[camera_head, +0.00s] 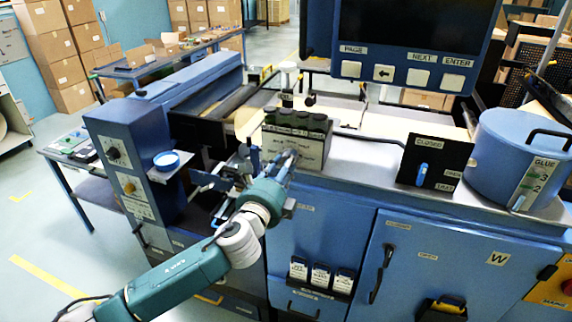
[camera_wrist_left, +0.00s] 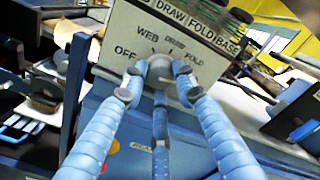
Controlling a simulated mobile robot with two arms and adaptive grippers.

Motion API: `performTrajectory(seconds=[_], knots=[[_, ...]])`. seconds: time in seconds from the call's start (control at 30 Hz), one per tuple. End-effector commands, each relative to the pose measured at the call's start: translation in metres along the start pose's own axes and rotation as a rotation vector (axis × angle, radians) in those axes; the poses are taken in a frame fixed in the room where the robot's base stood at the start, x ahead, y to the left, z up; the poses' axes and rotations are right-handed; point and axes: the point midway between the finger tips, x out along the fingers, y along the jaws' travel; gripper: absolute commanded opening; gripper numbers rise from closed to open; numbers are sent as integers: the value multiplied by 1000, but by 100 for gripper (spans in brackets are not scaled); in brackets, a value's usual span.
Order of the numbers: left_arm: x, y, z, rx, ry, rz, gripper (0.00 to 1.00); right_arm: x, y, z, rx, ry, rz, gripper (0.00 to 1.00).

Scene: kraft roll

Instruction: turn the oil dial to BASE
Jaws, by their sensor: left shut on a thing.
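The oil box (camera_head: 312,146) is a pale-fronted box with a dark top, standing on the blue machine's counter. DRAW, FOLD and BASE run along the upper strip. My left gripper (camera_head: 288,157) reaches the front of the box. In the left wrist view its fingers (camera_wrist_left: 160,86) are shut on the grey dial (camera_wrist_left: 158,66). The fingers hide most of the dial, so I cannot tell its setting. My right gripper is not in view.
A screen with PAGE, NEXT and ENTER buttons (camera_head: 420,76) hangs above the counter. A black switch panel (camera_head: 434,160) and a blue GLUE pot (camera_head: 515,150) stand to the right. A blue column with dials (camera_head: 122,165) stands left of my arm.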

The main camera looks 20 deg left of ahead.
Motion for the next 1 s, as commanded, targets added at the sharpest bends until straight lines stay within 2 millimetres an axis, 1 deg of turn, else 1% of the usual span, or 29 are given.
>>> performTrajectory(seconds=[0.03,0.2,0.4,0.6,1.0], knots=[[0,4,0,36,0,7,2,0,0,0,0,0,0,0],[0,3,0,139,-1,6,2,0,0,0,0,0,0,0],[0,2,0,215,-1,5,2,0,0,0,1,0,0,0],[0,2,1,247,-1,4,2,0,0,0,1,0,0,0],[0,0,1,251,-3,2,2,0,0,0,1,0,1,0]])
